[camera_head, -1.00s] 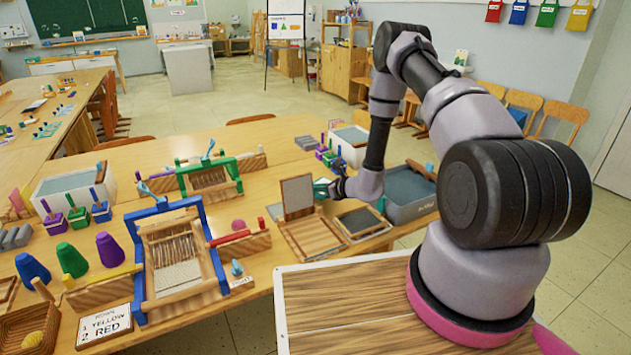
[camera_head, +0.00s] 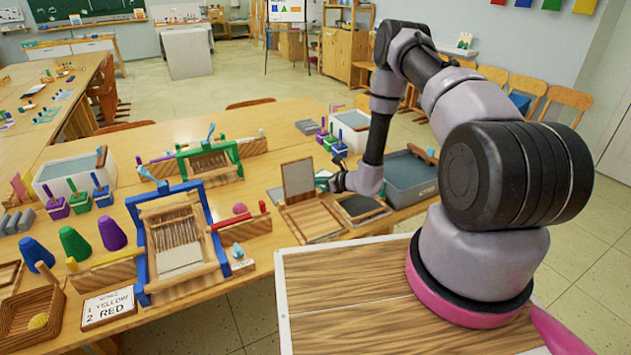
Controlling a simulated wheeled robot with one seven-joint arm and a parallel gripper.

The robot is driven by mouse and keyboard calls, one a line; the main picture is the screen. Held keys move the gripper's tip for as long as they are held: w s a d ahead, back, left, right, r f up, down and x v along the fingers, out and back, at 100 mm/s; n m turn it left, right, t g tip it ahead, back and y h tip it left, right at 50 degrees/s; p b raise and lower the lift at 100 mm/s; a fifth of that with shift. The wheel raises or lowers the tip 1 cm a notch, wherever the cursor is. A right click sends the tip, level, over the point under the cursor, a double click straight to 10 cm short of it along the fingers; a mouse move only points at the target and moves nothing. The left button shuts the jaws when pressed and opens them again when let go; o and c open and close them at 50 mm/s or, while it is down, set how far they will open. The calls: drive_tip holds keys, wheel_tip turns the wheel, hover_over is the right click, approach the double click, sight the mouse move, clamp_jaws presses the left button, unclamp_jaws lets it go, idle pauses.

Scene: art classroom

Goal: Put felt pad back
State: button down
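I cannot tell for certain which thing is the felt pad. A dark grey pad (camera_head: 361,206) lies flat in a wooden frame on the right part of the table. My gripper (camera_head: 335,183) is low over the table, just right of the upright panel and above the back of the dark pad. Its fingers are small and dark here, so I cannot see their opening or anything between them.
A grey bin (camera_head: 411,178) stands right of my gripper, close to my forearm. A white tub (camera_head: 352,130) and colored stamps stand behind. A blue loom (camera_head: 180,245) and green loom (camera_head: 209,160) fill the table to the left. Grey blocks (camera_head: 308,127) lie at the back.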

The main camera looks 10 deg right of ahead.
drive_tip(key=shift+f, duration=0.55)
drive_tip(key=c, duration=0.9)
unclamp_jaws()
drive_tip(key=shift+s+a, duration=0.1)
drive_tip(key=shift+a, duration=0.05)
